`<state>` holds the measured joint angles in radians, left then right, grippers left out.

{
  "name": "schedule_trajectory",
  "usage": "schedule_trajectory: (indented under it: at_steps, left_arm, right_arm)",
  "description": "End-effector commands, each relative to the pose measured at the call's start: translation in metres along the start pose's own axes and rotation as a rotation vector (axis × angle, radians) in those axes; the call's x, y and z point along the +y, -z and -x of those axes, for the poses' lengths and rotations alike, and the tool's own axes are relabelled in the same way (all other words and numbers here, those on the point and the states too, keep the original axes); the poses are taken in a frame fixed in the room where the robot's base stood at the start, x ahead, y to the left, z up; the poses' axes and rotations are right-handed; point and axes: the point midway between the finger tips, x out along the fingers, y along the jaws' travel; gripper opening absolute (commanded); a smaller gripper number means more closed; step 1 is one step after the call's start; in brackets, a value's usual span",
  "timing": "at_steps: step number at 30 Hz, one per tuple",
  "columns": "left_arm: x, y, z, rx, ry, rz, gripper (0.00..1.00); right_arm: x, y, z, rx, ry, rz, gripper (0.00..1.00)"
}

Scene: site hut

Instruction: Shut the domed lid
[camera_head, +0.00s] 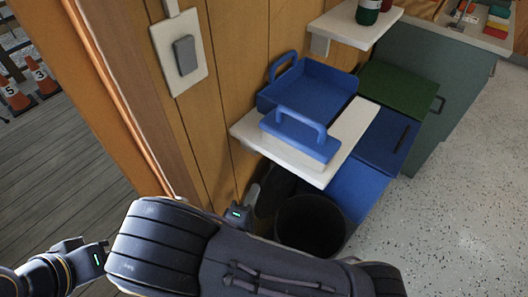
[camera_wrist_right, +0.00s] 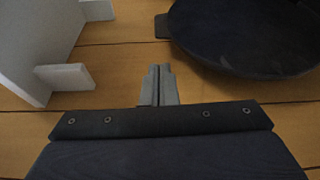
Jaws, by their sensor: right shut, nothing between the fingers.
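A black round bin (camera_head: 310,222) stands open below the white shelf, and I see into its dark mouth. Its dark domed lid (camera_head: 272,188) appears raised behind it, near the wooden wall, partly hidden by the shelf. In the right wrist view the dark round lid (camera_wrist_right: 245,35) fills the upper right, with a small tab on its left edge. My right gripper (camera_head: 253,192) is just left of the lid; in its wrist view the fingertips (camera_wrist_right: 158,72) are together and empty, apart from the lid. My left gripper (camera_head: 72,245) is low at the left, its jaws unclear.
The white shelf (camera_head: 245,132) overhangs the bin and carries a blue tray (camera_head: 310,85) and a blue handled block (camera_head: 300,140). A shelf bracket (camera_wrist_right: 65,78) shows left of the right gripper. Blue and green bins stand to the right. The speckled floor (camera_head: 450,220) is clear.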

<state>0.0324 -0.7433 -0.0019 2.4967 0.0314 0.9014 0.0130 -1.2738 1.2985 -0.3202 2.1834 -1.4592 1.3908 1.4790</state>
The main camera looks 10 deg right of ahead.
Motion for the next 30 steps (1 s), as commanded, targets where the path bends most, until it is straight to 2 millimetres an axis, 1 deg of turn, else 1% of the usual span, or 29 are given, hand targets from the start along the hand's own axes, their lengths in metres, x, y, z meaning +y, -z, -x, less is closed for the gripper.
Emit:
schedule_trajectory:
  at_steps: [2,5,12,15,18,23,30]
  left_arm:
    - [0.000,0.000,0.000,0.000,0.000,0.000,0.00]
    - [0.001,0.001,0.001,0.000,0.000,0.000,0.00]
    - [0.001,0.002,0.003,0.000,0.000,0.000,0.00]
    - [0.002,0.002,0.004,0.000,0.000,0.000,0.00]
    - [0.002,0.002,0.004,0.000,0.000,0.000,0.00]
    - [0.002,0.002,0.004,0.000,0.000,0.000,0.00]
    - [0.002,0.002,0.004,0.000,0.000,0.000,0.00]
  right_arm:
    - [0.000,0.001,-0.005,0.005,-0.004,-0.001,0.00]
    - [0.000,0.000,-0.018,0.001,-0.002,0.000,0.00]
    - [0.000,0.000,-0.063,-0.001,-0.001,0.000,0.00]
    - [0.000,-0.001,-0.079,-0.002,-0.001,0.001,0.00]
    - [0.000,0.000,-0.090,0.000,-0.001,-0.001,0.00]
    - [0.000,0.000,-0.099,0.001,0.001,0.000,0.00]
    - [0.000,0.000,-0.100,0.002,0.000,0.000,0.00]
